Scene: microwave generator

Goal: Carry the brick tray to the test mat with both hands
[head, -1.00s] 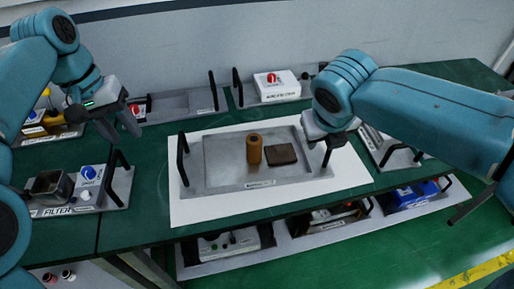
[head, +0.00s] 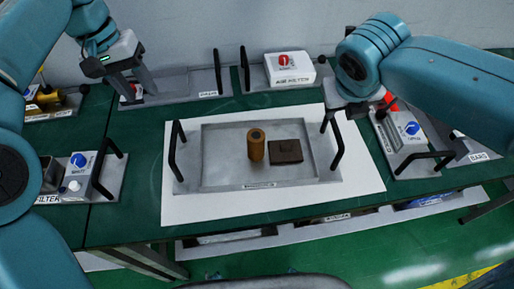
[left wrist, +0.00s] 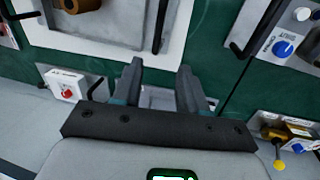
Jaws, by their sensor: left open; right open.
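The brick tray (head: 215,186), a shallow grey tray with upright black handles at its left and right ends, lies flat on the white test mat (head: 300,204). It carries an upright brown cylinder (head: 256,146) and a flat dark brown block (head: 286,152). My left gripper (head: 148,88) is open and empty, behind and left of the left handle (head: 177,150), apart from it. In the left wrist view its spread fingers (left wrist: 160,85) have nothing between them. My right gripper (head: 342,115) is at the top of the right handle (head: 337,148); whether they touch is unclear.
A lower shelf (head: 280,235) holds more trays. Green bench shows bare around the mat.

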